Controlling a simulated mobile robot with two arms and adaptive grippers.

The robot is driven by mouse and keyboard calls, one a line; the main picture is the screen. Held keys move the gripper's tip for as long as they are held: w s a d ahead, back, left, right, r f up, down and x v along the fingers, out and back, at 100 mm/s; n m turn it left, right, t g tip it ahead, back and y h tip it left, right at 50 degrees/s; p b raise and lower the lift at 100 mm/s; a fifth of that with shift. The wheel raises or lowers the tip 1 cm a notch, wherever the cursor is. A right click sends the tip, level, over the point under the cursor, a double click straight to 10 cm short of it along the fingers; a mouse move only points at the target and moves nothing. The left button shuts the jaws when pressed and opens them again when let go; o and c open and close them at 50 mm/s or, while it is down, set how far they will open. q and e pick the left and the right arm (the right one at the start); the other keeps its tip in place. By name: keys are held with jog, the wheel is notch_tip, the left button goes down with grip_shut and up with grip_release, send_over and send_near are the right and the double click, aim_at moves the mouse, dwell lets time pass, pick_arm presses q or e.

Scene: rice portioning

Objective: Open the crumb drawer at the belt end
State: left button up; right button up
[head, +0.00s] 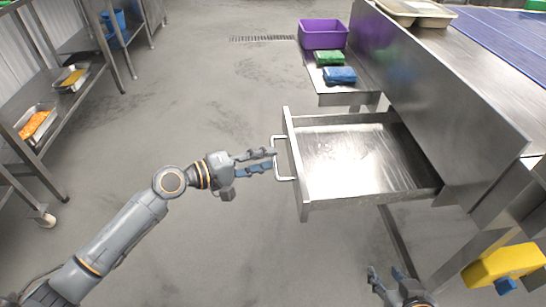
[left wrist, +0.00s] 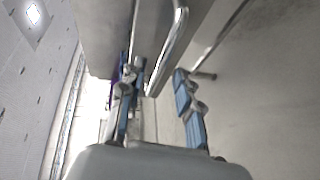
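The crumb drawer (head: 345,195) is a shallow metal drawer, pulled well out to the left from under the steel belt-end housing (head: 450,110). Its inside is bare metal. Its bent-bar handle (head: 283,179) is on the left-facing front; the handle also shows in the left wrist view (left wrist: 170,50). My left gripper (head: 268,160) points at the handle with its fingertips at the bar. In the left wrist view its two fingers (left wrist: 158,88) are spread apart, with no grip on the bar visible. My right gripper (head: 385,275) is low at the bottom edge, fingers apart and empty.
A purple bin (head: 323,34), green cloth (head: 329,58) and blue cloth (head: 340,75) sit on a side shelf behind the drawer. A yellow box (head: 503,264) is at lower right. Racks with food trays (head: 38,122) stand left. The floor left of the drawer is clear.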

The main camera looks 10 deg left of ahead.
pick_arm(q)
jog(key=v, duration=0.8)
jog(key=shift+s+a, duration=0.3)
jog(key=shift+a, duration=0.05)
